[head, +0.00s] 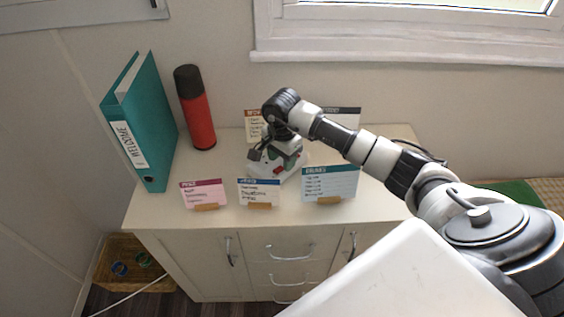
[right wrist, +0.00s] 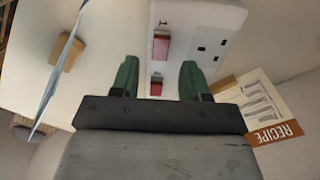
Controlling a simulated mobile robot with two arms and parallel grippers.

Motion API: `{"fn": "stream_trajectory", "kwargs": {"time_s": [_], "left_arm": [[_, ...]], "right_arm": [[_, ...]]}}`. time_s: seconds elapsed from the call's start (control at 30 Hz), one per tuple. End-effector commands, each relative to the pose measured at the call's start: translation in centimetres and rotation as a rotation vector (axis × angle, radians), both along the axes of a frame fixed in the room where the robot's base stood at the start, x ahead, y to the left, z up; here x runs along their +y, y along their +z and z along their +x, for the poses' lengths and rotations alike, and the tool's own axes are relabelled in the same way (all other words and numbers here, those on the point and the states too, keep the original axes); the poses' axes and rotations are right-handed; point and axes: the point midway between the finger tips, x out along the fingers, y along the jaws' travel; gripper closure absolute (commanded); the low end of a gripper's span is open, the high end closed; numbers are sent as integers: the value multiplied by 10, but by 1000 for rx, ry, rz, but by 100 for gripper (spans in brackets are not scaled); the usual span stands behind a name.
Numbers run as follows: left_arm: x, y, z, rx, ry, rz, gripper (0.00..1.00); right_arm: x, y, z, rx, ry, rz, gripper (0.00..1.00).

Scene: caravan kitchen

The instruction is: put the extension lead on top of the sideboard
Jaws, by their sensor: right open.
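The extension lead (right wrist: 200,22) is a white block with sockets and red switches. In the right wrist view it lies in front of and between my right gripper's fingers (right wrist: 158,82). In the head view the lead (head: 258,163) is on the sideboard top (head: 225,217), partly hidden by my right gripper (head: 277,165). My right gripper is open, pointing down at the lead; I cannot tell whether the fingers touch it. The sideboard is pale, with doors and drawers below. My left gripper is not in view.
Several standing cards surround the lead, including a pink one (head: 203,194), a blue-topped one (head: 259,193) and a teal-topped one (head: 330,183). A teal binder (head: 140,130) and a red flask (head: 197,115) stand at the left. A wicker basket (head: 112,262) is on the floor.

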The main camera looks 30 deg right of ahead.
Motion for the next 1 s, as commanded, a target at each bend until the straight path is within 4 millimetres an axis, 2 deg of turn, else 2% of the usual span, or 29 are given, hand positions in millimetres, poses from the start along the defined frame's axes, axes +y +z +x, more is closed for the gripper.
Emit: {"fn": "stream_trajectory", "kwargs": {"time_s": [0.3, 0.5, 0.67, 1.0], "left_arm": [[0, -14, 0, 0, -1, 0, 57], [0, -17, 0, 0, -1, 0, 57], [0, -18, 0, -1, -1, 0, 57], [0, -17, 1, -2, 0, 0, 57]], "right_arm": [[-1, 68, 1, -6, 1, -3, 55], [0, 95, 0, -2, 0, -1, 55], [0, 102, 0, 0, 0, -1, 55], [0, 102, 0, 0, 0, -1, 55]]}}
